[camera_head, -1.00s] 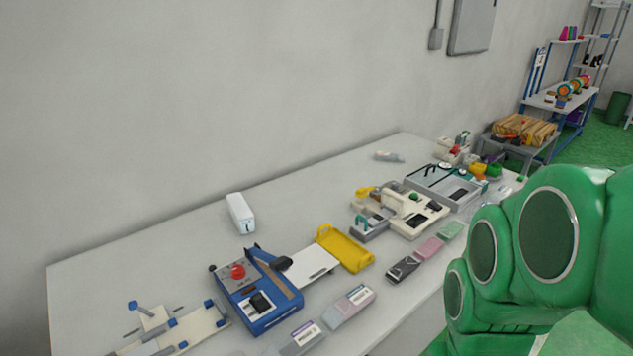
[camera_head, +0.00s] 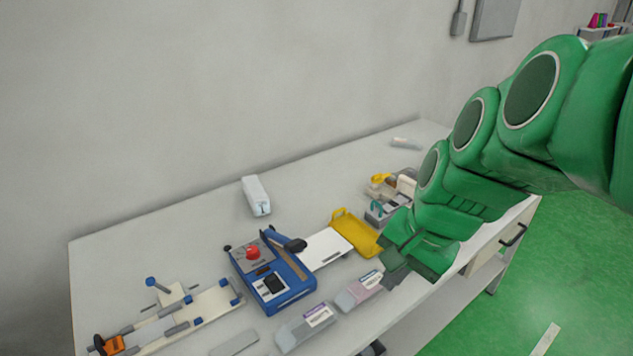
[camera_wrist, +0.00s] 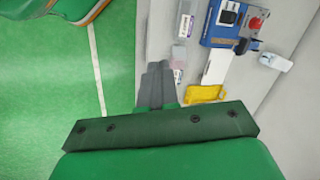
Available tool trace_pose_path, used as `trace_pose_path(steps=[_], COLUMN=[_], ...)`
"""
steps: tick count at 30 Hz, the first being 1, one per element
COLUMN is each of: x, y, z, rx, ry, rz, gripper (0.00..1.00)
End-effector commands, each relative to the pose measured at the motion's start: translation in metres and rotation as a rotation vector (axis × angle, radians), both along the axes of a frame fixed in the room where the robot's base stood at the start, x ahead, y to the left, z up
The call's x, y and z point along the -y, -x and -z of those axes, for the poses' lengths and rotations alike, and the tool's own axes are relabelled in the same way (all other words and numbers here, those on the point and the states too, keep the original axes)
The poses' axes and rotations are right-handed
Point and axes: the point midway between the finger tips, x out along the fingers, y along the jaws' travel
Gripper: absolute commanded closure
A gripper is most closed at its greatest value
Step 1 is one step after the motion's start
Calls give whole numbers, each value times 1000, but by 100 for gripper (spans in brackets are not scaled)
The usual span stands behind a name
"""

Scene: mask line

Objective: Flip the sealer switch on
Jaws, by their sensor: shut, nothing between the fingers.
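The blue sealer (camera_head: 272,279) stands on the table, with a red button (camera_head: 253,252) on its grey panel, a dark arm at its right and a black rocker-like switch (camera_head: 273,283) on a white plate. I cannot tell whether the switch is on. The sealer also shows at the top of the wrist view (camera_wrist: 226,22). My gripper (camera_head: 391,277) is shut and empty, right of the sealer near the table's front edge and apart from it. Its grey fingers also show in the wrist view (camera_wrist: 158,84).
A yellow tray (camera_head: 357,236) and white plate (camera_head: 325,249) adjoin the sealer's right side. Labelled packs (camera_head: 306,326) lie along the front edge. A white box (camera_head: 256,195) stands behind. A slide fixture (camera_head: 171,316) is at left.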

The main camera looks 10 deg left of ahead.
Motion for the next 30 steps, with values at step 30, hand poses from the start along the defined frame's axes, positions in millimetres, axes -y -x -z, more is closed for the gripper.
trace_pose_path(steps=[30], x=[-161], y=[-131], z=[32], rx=[18], ry=[202], rz=[334], gripper=[100])
